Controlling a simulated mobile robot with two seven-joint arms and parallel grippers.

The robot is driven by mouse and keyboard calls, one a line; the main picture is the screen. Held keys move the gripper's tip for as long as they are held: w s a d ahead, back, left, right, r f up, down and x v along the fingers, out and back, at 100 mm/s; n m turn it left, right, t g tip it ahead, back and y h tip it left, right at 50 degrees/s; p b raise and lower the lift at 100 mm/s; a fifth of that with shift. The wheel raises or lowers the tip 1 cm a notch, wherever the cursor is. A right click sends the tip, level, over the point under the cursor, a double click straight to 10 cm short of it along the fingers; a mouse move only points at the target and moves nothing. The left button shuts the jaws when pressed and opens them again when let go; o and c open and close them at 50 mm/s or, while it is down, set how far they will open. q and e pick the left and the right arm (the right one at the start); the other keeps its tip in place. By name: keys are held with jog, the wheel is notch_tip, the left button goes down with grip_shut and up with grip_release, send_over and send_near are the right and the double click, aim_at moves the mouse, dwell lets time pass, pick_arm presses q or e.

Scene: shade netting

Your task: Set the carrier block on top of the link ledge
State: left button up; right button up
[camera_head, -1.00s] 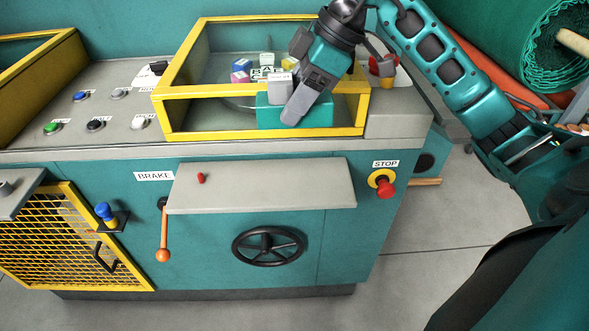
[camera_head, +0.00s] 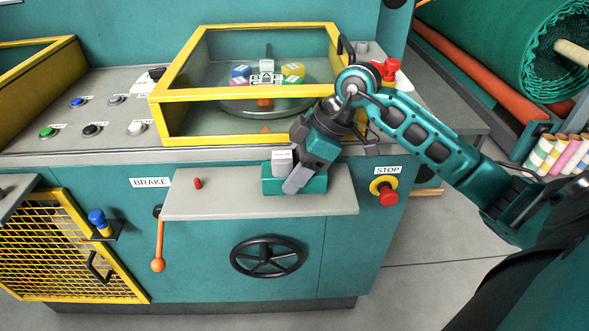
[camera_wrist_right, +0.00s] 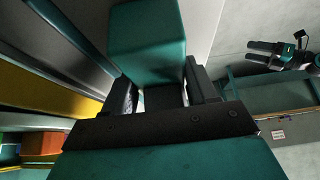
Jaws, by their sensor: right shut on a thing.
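The block appears over the grey link ledge (camera_head: 215,200), towards the ledge's back right part. I cannot tell whether it touches the ledge. In the right wrist view the teal block (camera_wrist_right: 148,40) sits between the dark fingers of my right gripper. My left gripper (camera_wrist_right: 262,53) seems to show at the upper right of that view, its dark fingers apart and empty.
A yellow-framed guard (camera_head: 240,96) with a turntable (camera_head: 265,108) of coloured blocks stands behind the ledge. A small red peg (camera_head: 198,183) stands on the ledge's left part. An orange brake lever (camera_head: 158,240) hangs left, a red stop knob (camera_head: 388,196) sits right.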

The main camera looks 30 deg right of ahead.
jog(key=o, duration=0.8)
jog(key=shift+f, duration=0.1)
pick_arm(q)
jog(key=shift+f, duration=0.1)
pick_arm(e)
jog(key=o, duration=0.3)
jog(key=shift+o, duration=0.2)
pick_arm(q)
jog(key=shift+s+a+r+y+p, duration=0.2)
jog(key=shift+s+a+y+p, duration=0.15)
jog(key=shift+p, duration=0.2)
pick_arm(e)
jog(key=v, duration=1.2)
